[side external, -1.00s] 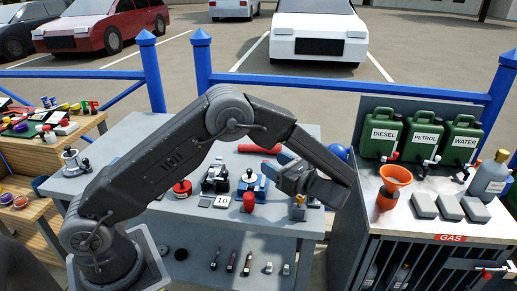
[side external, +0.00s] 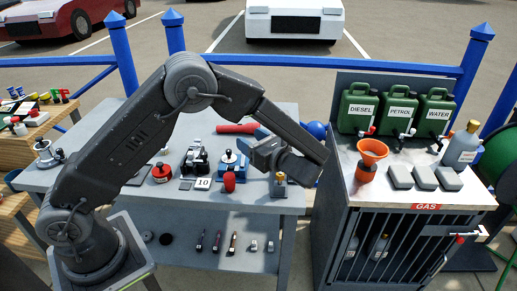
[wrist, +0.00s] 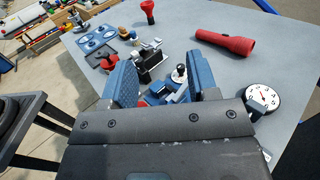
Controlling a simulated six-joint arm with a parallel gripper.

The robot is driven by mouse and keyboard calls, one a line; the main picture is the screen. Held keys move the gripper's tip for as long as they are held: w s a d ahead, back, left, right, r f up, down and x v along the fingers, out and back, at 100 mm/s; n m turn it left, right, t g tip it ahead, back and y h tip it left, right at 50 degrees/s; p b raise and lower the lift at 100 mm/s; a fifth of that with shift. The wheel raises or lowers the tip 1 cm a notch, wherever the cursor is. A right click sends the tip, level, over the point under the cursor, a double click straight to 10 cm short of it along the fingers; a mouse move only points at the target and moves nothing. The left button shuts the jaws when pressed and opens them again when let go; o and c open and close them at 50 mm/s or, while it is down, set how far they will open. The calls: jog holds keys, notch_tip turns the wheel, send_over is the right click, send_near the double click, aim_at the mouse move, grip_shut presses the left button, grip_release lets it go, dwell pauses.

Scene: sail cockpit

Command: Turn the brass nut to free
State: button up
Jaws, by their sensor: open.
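A small fitting with a brass top (side external: 280,178), which looks like the brass nut, stands upright at the right front of the grey workbench. My gripper (side external: 256,148) is above it and slightly left, apart from it, with blue jaws. In the wrist view my gripper (wrist: 166,82) is open with nothing held between the jaws. I cannot make out the brass nut for certain in the wrist view.
A red flashlight (wrist: 225,43) lies on the workbench (wrist: 200,20), and a round dial gauge (wrist: 262,97) is at right. A red knob (side external: 229,181) and a "10" card (side external: 203,183) are near the front edge. The gas cabinet (side external: 440,193) with an orange funnel (side external: 371,152) stands right.

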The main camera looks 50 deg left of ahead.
aim_at(280, 178)
jog(key=d+f+m+t+h, duration=0.15)
jog(key=d+f+t, duration=0.25)
jog(key=d, duration=0.5)
jog(key=d+f+m+t+y, duration=0.1)
jog(key=d+f+m+t, duration=0.3)
jog(key=d, duration=0.5)
jog(key=shift+n+g+h, duration=0.25)
jog(key=shift+n+g, duration=0.15)
jog(key=shift+n, duration=0.05)
jog(key=x, duration=1.3)
jog(key=shift+s+a+f, duration=0.1)
jog(key=shift+s+f, duration=0.1)
jog(key=shift+f, duration=0.1)
jog(key=c, duration=0.9)
